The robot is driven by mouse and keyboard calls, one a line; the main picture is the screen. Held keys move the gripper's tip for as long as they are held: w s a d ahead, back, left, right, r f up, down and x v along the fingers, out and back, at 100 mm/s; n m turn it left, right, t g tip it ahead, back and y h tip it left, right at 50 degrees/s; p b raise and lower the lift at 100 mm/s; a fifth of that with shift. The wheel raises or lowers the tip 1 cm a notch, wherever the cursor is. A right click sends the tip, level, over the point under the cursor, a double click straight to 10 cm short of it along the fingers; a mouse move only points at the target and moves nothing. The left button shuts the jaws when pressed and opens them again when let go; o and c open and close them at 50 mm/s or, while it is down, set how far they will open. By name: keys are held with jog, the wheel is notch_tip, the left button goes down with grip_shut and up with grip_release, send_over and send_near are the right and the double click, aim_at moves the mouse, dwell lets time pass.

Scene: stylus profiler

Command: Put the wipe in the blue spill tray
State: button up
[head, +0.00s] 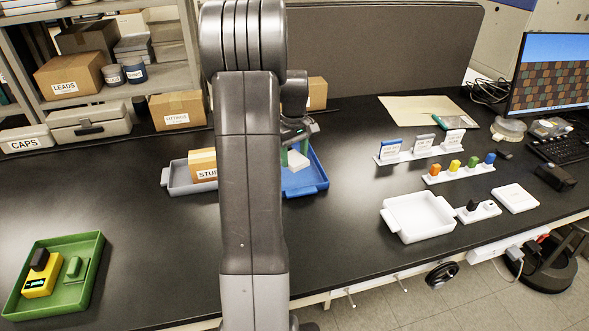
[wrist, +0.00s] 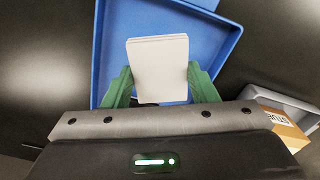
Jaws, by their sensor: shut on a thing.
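The wipe is a white, folded rectangular pad (wrist: 158,68), which also shows in the head view (head: 298,160). My gripper (wrist: 162,88) has green fingers, one on each side of the wipe, and is shut on it. In the wrist view the wipe lies over the floor of the blue spill tray (wrist: 232,42). In the head view the tray (head: 312,188) is partly hidden behind my arm. I cannot tell whether the wipe touches the tray floor.
A grey tray (head: 178,185) with a cardboard box (head: 203,163) stands left of the blue tray. A green tray (head: 92,262) is at the front left. A white tray (head: 418,232) and several coloured items on white stands are at the right. The black bench between is clear.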

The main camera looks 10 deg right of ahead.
aim_at(294, 178)
jog(key=shift+f+p, duration=0.3)
jog(key=shift+f, duration=2.55)
jog(key=shift+f, duration=0.2)
jog(key=o, duration=1.4)
jog(key=shift+c, duration=0.2)
jog(key=shift+r, duration=0.1)
notch_tip(294, 178, up, 12)
jog(key=shift+r+b, duration=0.1)
jog(key=shift+b, duration=0.4)
